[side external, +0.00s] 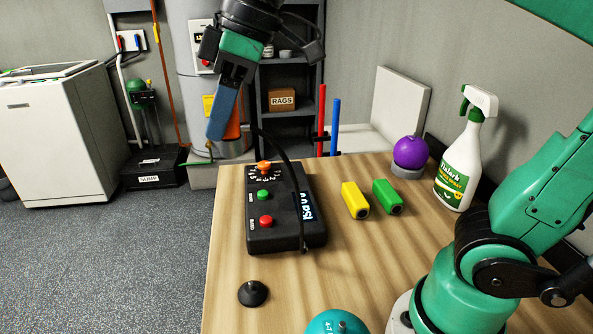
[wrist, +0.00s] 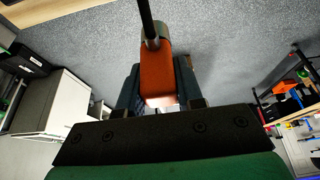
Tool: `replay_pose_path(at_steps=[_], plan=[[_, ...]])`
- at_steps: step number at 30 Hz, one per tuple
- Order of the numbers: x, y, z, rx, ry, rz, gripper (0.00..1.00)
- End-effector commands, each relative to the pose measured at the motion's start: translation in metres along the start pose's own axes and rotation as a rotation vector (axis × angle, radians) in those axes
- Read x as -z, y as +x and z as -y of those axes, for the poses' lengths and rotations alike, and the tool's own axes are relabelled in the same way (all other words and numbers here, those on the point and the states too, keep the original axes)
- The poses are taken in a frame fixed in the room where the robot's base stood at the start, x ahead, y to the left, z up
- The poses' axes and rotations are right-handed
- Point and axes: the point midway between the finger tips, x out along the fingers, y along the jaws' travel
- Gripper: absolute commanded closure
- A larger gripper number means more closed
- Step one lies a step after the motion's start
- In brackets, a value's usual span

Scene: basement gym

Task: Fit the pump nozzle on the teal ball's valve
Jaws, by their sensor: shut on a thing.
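My gripper (side external: 222,125) is high at the back left of the table, shut on the orange pump nozzle (side external: 233,128). In the wrist view the orange body (wrist: 155,70) sits between the two dark fingers of my gripper (wrist: 157,88), and the black hose (wrist: 147,18) leaves its far end. The nozzle's tip is not clearly seen. The black pump box (side external: 285,225) stands on the table with a dial, buttons and a PSI display. The teal ball (side external: 325,325) is cut off by the bottom edge of the side view. Its small grey valve (side external: 342,326) faces up, well apart from the nozzle.
The table (side external: 350,265) bears a black cone-shaped piece (side external: 253,293), a yellow block (side external: 355,200), a green block (side external: 387,196), a purple ball (side external: 410,151) on a stand and a spray bottle (side external: 461,155). The hose (side external: 283,160) arches over the pump box. The table's front middle is clear.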

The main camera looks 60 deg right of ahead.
Motion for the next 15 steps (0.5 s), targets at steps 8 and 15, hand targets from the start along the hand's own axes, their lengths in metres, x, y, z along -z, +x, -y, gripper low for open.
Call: replay_pose_path(at_steps=[8,15], plan=[[0.001,-0.001,0.000,0.000,0.000,0.000,1.00],[-0.010,0.002,0.016,0.054,-0.127,0.000,1.00]])
